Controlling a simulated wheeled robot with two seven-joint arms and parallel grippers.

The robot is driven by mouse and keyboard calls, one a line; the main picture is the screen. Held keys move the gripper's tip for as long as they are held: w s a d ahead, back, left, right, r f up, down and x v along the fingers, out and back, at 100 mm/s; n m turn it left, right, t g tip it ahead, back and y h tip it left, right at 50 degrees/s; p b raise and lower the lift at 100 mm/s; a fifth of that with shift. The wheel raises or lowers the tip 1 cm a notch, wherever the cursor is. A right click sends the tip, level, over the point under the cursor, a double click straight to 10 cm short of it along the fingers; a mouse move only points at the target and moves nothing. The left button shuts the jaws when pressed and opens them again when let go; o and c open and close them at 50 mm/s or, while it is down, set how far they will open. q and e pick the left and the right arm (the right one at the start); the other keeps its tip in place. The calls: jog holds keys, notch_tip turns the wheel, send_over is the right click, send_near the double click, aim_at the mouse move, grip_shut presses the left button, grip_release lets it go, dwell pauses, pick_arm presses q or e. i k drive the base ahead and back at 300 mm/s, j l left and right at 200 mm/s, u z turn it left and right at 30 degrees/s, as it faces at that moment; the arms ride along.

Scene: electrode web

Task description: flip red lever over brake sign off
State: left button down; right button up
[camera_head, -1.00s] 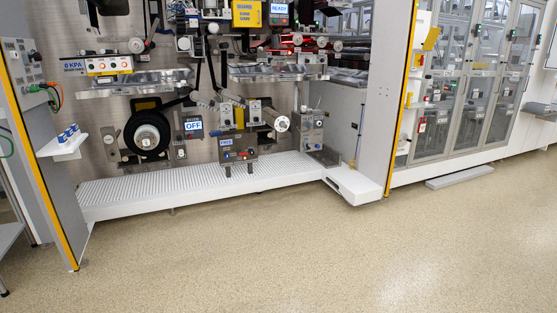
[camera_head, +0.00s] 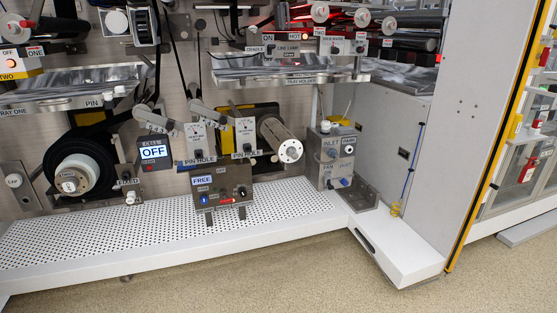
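A dark display sign (camera_head: 153,152) reads OFF in large letters; the small line above it is too blurred to read. It stands right of the black roll (camera_head: 80,170). A grey metal box (camera_head: 223,182) with a FREE sign (camera_head: 202,181) sits to the right, low over the white perforated deck. Neither of my grippers is in view.
A white perforated deck (camera_head: 130,240) runs along the machine's foot, with a white step (camera_head: 400,255) at its right end. A grey INLET box (camera_head: 335,155) stands right of a metal roller (camera_head: 281,140). A yellow-edged panel (camera_head: 475,120) bounds the right. Floor in front is clear.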

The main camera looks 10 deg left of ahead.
aim_at(225, 201)
jog(key=i, duration=1.65)
jog(key=u, duration=0.35)
